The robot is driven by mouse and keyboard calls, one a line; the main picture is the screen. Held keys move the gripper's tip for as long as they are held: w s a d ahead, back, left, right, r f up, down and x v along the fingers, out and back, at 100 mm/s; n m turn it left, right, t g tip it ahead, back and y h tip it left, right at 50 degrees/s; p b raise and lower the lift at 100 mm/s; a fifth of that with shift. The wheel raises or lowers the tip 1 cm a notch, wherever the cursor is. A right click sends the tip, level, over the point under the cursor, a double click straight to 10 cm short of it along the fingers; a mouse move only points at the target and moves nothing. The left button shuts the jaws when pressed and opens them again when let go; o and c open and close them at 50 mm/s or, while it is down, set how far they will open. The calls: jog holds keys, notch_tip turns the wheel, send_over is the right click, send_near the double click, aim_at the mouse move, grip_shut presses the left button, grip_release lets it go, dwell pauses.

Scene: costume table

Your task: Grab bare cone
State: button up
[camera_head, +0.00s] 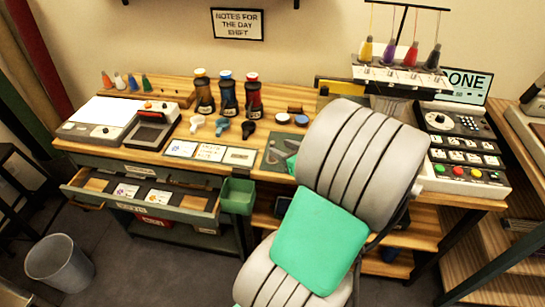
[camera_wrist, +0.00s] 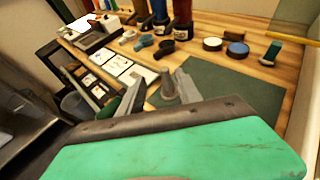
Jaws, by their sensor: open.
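A plain grey cone-like piece (camera_wrist: 168,88), which looks like the bare cone, stands upright at the near edge of a dark green mat (camera_wrist: 222,88) in the wrist view. My gripper (camera_wrist: 160,77) is open, with one finger on each side of this piece. I cannot tell whether either finger touches it.
Grey and blue scoop-like pieces (camera_head: 222,126) and round tins (camera_head: 282,119) lie near the mat. Dark bottles (camera_head: 228,97) stand behind. A thread stand with coloured cones (camera_head: 412,55) and a button panel (camera_head: 462,150) are at the right. An open drawer (camera_head: 140,198) juts out at the left front.

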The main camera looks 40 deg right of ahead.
aim_at(274, 144)
jog(key=x, duration=0.7)
jog(key=shift+w+d+f+b, duration=0.15)
jog(key=shift+d+f+b, duration=0.15)
jog(key=shift+d+f, duration=0.1)
grip_shut()
